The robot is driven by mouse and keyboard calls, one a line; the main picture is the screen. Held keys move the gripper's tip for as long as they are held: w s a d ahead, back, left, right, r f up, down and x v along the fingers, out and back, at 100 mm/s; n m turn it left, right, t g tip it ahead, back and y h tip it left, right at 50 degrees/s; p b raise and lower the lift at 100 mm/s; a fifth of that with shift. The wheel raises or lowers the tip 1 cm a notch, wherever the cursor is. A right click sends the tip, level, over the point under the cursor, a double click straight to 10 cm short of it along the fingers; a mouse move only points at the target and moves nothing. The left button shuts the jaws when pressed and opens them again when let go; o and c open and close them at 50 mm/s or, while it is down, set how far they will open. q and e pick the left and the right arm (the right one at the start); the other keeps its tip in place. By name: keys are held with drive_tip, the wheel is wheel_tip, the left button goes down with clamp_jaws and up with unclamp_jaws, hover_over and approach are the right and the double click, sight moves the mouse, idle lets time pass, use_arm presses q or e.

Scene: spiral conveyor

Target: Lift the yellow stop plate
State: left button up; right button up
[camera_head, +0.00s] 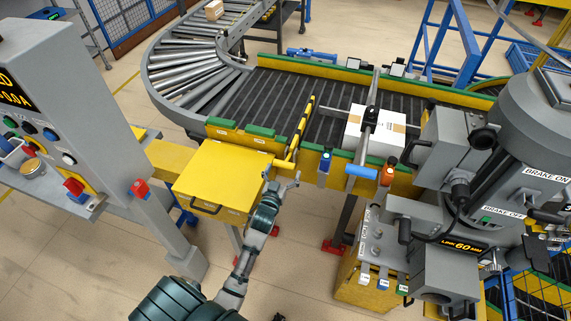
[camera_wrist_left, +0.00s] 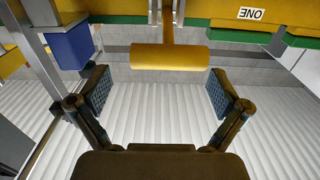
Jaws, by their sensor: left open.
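The yellow stop plate (camera_head: 301,128) shows as a narrow yellow-and-black striped plate standing across the dark roller conveyor. A yellow cylindrical handle (camera_head: 284,164) sits at its near end, by the conveyor's front rail. In the left wrist view the handle (camera_wrist_left: 170,57) lies crosswise on a yellow stem. My left gripper (camera_head: 284,182) is just in front of the handle. In the left wrist view its two fingers (camera_wrist_left: 158,92) are spread and empty, with the handle ahead of them, seemingly apart from it. My right gripper is not in view.
A yellow box (camera_head: 222,172) stands left of my left gripper. A white carton (camera_head: 366,135) sits on the conveyor beside a grey bar with a blue handle (camera_head: 362,172). A grey machine (camera_head: 500,150) fills the right side; a control panel (camera_head: 50,110) stands at the left.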

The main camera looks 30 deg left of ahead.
use_arm(q)
drive_tip(key=shift+w+a, duration=0.15)
drive_tip(key=shift+w, duration=0.55)
drive_tip(key=shift+w+a+r, duration=0.15)
drive_tip(key=shift+w+r, duration=0.05)
drive_tip(key=shift+r, duration=0.05)
drive_tip(key=shift+a+r, duration=0.15)
drive_tip(key=shift+a, duration=0.15)
drive_tip(key=shift+w+a, duration=0.1)
drive_tip(key=shift+a, duration=0.2)
drive_tip(key=shift+d, duration=0.2)
drive_tip(key=c, duration=0.5)
drive_tip(key=shift+d, duration=0.1)
drive_tip(key=c, duration=0.8)
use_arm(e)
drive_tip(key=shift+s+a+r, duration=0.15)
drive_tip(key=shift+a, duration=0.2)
